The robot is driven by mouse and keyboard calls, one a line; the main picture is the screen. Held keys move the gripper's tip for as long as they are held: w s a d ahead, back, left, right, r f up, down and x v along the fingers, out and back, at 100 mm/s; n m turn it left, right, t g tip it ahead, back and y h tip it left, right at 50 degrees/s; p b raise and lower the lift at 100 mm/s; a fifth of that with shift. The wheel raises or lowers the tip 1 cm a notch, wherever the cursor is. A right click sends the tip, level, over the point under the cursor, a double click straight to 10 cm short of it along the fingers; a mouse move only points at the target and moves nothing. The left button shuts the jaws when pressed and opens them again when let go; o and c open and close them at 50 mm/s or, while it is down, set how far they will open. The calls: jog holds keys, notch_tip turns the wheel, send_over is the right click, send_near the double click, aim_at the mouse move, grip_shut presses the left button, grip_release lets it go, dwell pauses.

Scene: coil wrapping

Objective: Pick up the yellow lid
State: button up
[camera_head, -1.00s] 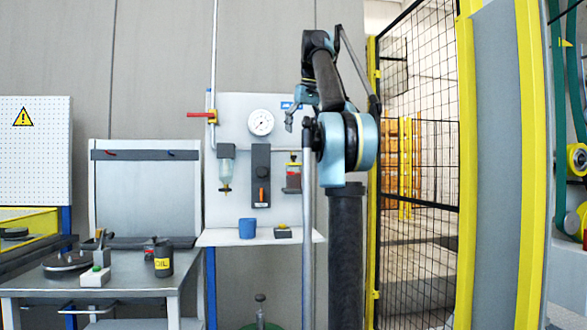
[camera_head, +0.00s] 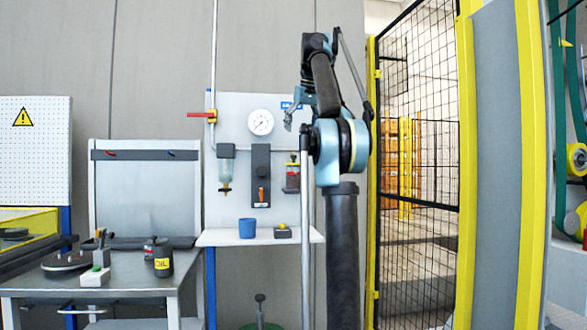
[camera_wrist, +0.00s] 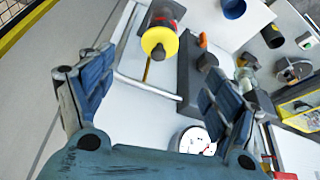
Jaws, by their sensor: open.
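The yellow lid (camera_wrist: 157,43) is a round disc with a small knob at its middle, seen from above in the wrist view. In the head view the lid (camera_head: 293,163) is a tiny yellow patch on the red unit (camera_head: 292,182). My gripper (camera_wrist: 155,78) is open and empty, its two blue-grey fingers wide apart. The lid shows beyond and between the fingertips, apart from them. In the head view my gripper (camera_head: 288,121) is small, above the red unit.
A pressure gauge (camera_head: 260,122) and a dark grey unit with an orange handle (camera_head: 261,176) are beside the red unit. A shelf (camera_head: 225,238) below holds a blue cup (camera_head: 247,228) and a small button box (camera_head: 282,231). A mesh fence (camera_head: 420,150) stands to the right.

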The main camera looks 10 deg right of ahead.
aim_at(295, 157)
jog(key=shift+w+x, duration=0.15)
jog(key=shift+x, duration=3.25)
jog(key=shift+w+x, duration=0.15)
jog(key=shift+x, duration=3.2)
jog(key=shift+r, duration=0.1)
jog(key=c, duration=1.1)
notch_tip(295, 157, up, 10)
jog(key=shift+f, duration=0.15)
jog(key=shift+a+f, duration=0.1)
jog(key=shift+f, duration=4.15)
